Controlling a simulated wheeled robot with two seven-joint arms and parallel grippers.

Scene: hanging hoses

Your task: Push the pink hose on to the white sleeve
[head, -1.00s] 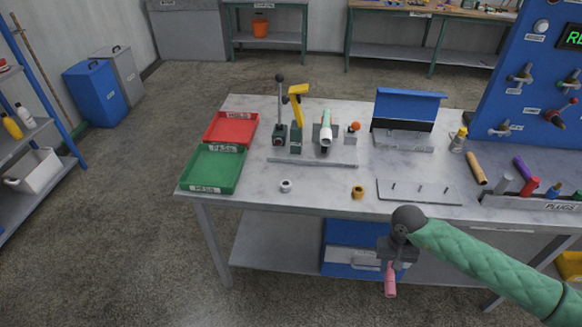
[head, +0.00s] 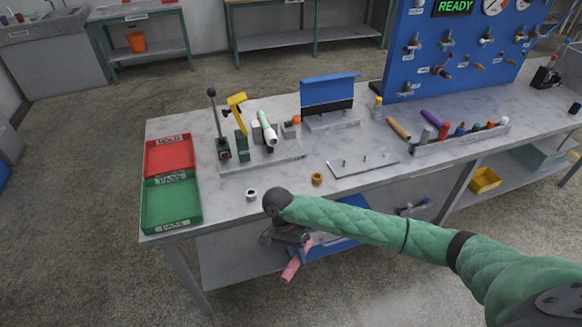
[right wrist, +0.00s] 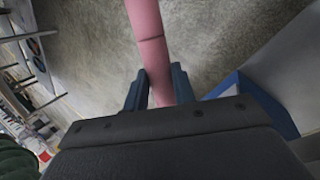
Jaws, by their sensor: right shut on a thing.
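My right gripper (head: 292,247) is in front of the table's near edge, below the tabletop. In the right wrist view its two jaws (right wrist: 158,88) are shut on the pink hose (right wrist: 148,35), which runs away from between them. In the head view the pink hose (head: 291,269) hangs tilted, its lower end down and to the left; the gripper partly hides it. A pale green and white tube (head: 267,130) sits tilted in the clamp fixture on the table; its white near end looks like the white sleeve. The hose is well apart from it. My left gripper is not in view.
A lever press (head: 219,130) and a yellow-handled tool (head: 237,116) stand left of the tube. A small white ring (head: 252,194) and a brass ring (head: 317,179) lie near the front edge. Red (head: 148,158) and green (head: 147,212) trays are at left.

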